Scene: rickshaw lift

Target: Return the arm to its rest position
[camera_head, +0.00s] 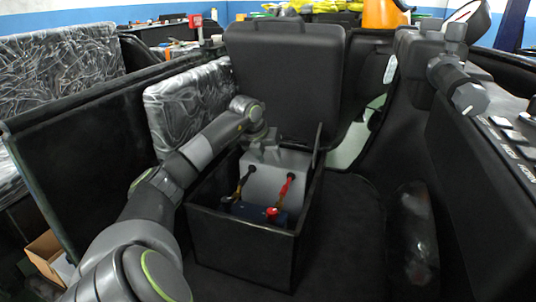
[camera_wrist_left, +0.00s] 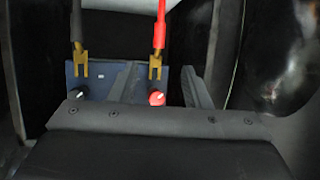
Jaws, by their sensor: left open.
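My left arm comes in from the lower left in the head view. Its gripper (camera_head: 267,150) is at the top of a grey block (camera_head: 273,182) inside a black open box (camera_head: 243,245). In the left wrist view my left gripper (camera_wrist_left: 160,82) shows two grey fingers spread apart with nothing held between them. Beyond them a dark blue battery (camera_wrist_left: 90,72) has a black and a red terminal (camera_wrist_left: 157,99). A black-cabled clamp (camera_wrist_left: 81,60) and a red-cabled clamp (camera_wrist_left: 156,66) sit at its edge. My right gripper is not in view.
A black seat back (camera_head: 287,75) stands behind the box. A plastic-wrapped panel (camera_head: 185,105) and a dark side wall (camera_head: 95,150) lie near the arm on the left. A handlebar grip (camera_head: 458,88) is at the right. The floor right of the box is clear.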

